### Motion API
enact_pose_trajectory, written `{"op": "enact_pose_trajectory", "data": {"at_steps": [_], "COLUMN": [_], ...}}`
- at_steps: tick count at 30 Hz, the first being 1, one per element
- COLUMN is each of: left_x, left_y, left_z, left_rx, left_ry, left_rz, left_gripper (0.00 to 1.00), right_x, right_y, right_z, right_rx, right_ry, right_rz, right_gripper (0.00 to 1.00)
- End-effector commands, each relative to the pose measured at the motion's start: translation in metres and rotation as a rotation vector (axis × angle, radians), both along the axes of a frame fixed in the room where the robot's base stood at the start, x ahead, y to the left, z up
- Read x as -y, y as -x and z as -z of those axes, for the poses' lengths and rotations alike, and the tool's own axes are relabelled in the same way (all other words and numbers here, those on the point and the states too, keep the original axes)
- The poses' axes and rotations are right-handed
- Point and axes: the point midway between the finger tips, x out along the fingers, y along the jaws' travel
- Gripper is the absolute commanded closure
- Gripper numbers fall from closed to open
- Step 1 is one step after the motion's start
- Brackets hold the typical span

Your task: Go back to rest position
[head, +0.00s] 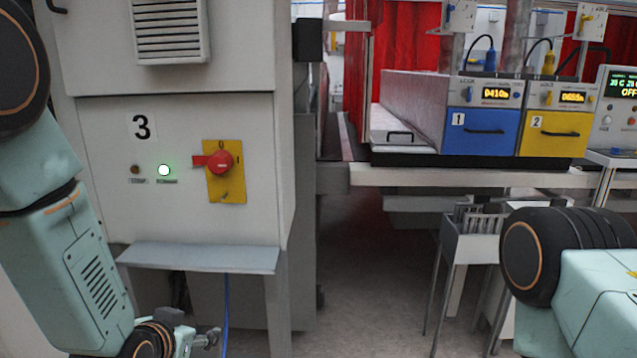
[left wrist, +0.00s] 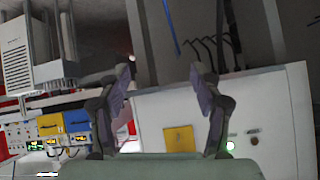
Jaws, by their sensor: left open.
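My left gripper (head: 207,338) is at the bottom of the head view, low in front of the grey cabinet marked 3 (head: 112,205) and below its small shelf. In the left wrist view my left gripper (left wrist: 162,82) has its two dark fingers wide apart, with nothing between them. My left arm hangs down along the left edge of the head view. Part of my right arm shows at the lower right, but its gripper is out of view.
The cabinet has a red rotary switch (head: 221,163) and a lit green lamp (head: 164,170). A grey shelf (head: 200,257) juts out below. Blue unit 1 (head: 482,132) and yellow unit 2 (head: 552,134) stand at right. A rack (head: 470,240) stands beneath. Open floor (head: 375,270) lies between.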

Motion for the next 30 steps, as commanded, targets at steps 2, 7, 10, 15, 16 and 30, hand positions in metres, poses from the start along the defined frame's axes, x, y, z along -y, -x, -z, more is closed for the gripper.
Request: {"op": "enact_pose_trajectory", "data": {"at_steps": [2,7,10,15,16,30], "left_x": [0.0,-0.001,-0.001,0.0,0.0,0.0], "left_y": [0.036,0.116,0.17,0.262,0.277,0.341], "left_z": [0.047,0.125,0.164,0.214,0.221,0.251], "left_rx": [-0.126,-0.374,-0.519,-0.746,-0.779,-0.924], "left_ry": [0.047,0.116,0.136,0.13,0.127,0.112], "left_rz": [-0.043,-0.135,-0.182,-0.224,-0.227,-0.237], "left_gripper": [0.35,0.35,0.35,0.35,0.35,0.35], "right_x": [0.0,0.0,0.0,0.0,0.0,0.0], "right_y": [0.0,0.0,0.0,0.0,0.0,0.0], "right_z": [0.006,0.014,0.02,0.029,0.031,0.038], "right_rx": [0.0,0.0,0.0,0.0,0.0,0.0], "right_ry": [0.0,0.0,0.0,0.0,0.0,0.0], "right_rz": [0.0,0.0,0.0,0.0,0.0,0.0], "right_gripper": [1.0,1.0,1.0,1.0,1.0,1.0]}}
